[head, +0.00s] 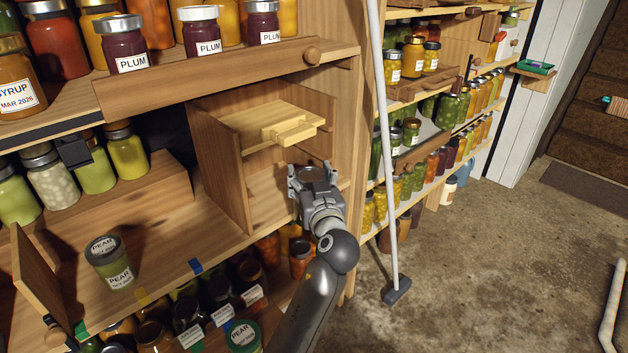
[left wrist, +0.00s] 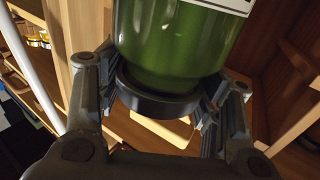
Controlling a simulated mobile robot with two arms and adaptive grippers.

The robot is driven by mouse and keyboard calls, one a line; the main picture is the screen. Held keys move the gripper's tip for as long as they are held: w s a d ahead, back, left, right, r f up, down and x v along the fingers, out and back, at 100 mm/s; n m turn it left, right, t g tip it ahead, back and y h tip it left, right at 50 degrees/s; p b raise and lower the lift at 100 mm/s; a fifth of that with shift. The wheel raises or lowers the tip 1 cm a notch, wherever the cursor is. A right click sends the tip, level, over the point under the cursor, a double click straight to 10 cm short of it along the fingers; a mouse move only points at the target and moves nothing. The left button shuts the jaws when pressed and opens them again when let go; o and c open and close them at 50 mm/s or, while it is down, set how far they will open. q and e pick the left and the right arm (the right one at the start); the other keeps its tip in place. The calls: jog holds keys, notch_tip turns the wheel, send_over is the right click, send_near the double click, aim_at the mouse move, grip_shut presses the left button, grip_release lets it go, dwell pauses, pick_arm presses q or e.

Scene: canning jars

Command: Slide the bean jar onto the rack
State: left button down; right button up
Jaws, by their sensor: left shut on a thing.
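My left gripper (head: 315,181) is at the front of an open wooden cubby, in the middle of the head view. It is shut on a green jar (left wrist: 180,45). The left wrist view shows its fingers around the dark lid (left wrist: 157,100). In the head view the lid (head: 313,174) shows between the fingers and the jar's body is mostly hidden. A white label is cut off at the frame edge and unreadable, so I cannot confirm beans. A pale wooden slide with a block (head: 262,124) sits inside the cubby; I cannot tell if this is the rack. My right gripper is not in view.
A pear jar (head: 109,262) stands alone on the shelf at left. Several jars crowd the tiers above and below. A white pole (head: 383,140) leans just right of my gripper.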

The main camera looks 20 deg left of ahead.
aim_at(297, 171)
pick_arm(q)
jog(key=shift+w+a+r, duration=0.1)
jog(key=shift+w+a, duration=0.1)
jog(key=shift+a, duration=0.3)
jog(key=shift+w+a+r, duration=0.1)
jog(key=shift+w+a, duration=0.1)
jog(key=shift+a, duration=0.25)
jog(key=shift+w+a, duration=0.3)
jog(key=shift+a, duration=0.4)
jog(key=shift+w+a, duration=0.25)
jog(key=shift+a, duration=0.45)
jog(key=w+a+b, duration=0.1)
jog(key=w+a, duration=0.3)
jog(key=a, duration=0.5)
jog(key=shift+a+f, duration=0.35)
jog(key=shift+f, duration=0.05)
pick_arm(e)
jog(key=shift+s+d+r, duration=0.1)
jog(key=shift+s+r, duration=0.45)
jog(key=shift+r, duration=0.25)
pick_arm(q)
jog(key=shift+f+b, duration=0.25)
jog(key=shift+b, duration=0.25)
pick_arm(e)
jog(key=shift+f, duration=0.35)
pick_arm(q)
jog(key=shift+c, duration=1.7)
grip_release()
jog(key=shift+f, duration=0.1)
